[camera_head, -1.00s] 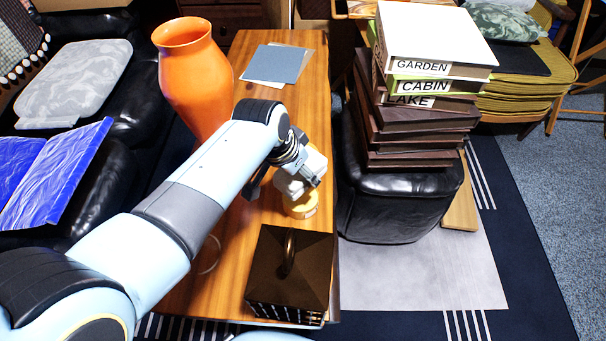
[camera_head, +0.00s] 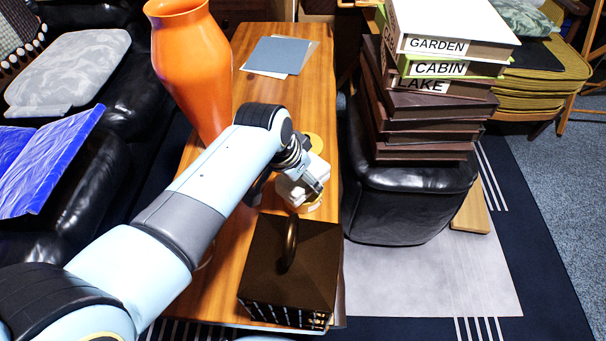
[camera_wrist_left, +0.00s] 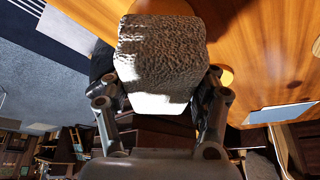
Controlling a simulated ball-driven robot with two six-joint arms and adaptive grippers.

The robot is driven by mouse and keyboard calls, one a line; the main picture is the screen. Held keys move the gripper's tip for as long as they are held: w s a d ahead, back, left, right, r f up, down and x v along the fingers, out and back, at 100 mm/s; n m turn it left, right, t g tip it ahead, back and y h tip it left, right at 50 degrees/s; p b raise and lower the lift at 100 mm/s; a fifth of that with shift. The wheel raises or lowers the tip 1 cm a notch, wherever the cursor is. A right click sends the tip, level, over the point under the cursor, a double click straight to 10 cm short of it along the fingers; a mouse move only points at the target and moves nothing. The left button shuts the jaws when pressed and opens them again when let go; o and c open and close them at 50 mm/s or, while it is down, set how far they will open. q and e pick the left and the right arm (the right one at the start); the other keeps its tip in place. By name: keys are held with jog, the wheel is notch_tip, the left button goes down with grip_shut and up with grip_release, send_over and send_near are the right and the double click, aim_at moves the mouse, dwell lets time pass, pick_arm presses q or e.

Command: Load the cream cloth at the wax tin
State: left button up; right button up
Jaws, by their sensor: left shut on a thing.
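My left gripper (camera_head: 296,180) is shut on the cream cloth (camera_head: 312,180), a pale folded wad. In the left wrist view the cloth (camera_wrist_left: 160,55) fills the space between the fingers and looks rough and grey-white. A yellow round piece (camera_head: 310,206) shows just below the cloth, mostly covered by it. Another yellow round piece (camera_head: 314,142) lies beyond the gripper on the table. I cannot tell which is the wax tin's body and which its lid. I cannot tell whether the cloth touches the near piece. My right gripper is not in view.
A dark lantern-like box (camera_head: 290,265) with a ring handle stands on the wooden table (camera_head: 310,85) close in front of the gripper. A tall orange vase (camera_head: 190,65) stands to the left.

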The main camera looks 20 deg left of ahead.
pick_arm(q)
jog(key=shift+f+b, duration=0.3)
jog(key=shift+f, duration=0.15)
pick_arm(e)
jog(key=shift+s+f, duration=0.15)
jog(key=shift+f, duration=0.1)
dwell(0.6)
pick_arm(q)
jog(key=shift+s+f+p, duration=0.1)
jog(key=shift+p, duration=0.2)
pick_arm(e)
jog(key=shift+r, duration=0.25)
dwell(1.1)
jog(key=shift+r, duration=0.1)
pick_arm(q)
notch_tip(320, 180, up, 3)
jog(key=p, duration=0.2)
jog(key=shift+f+p, duration=0.15)
jog(key=shift+p, duration=0.2)
notch_tip(320, 180, up, 5)
jog(key=p, duration=0.5)
jog(key=shift+f, duration=0.2)
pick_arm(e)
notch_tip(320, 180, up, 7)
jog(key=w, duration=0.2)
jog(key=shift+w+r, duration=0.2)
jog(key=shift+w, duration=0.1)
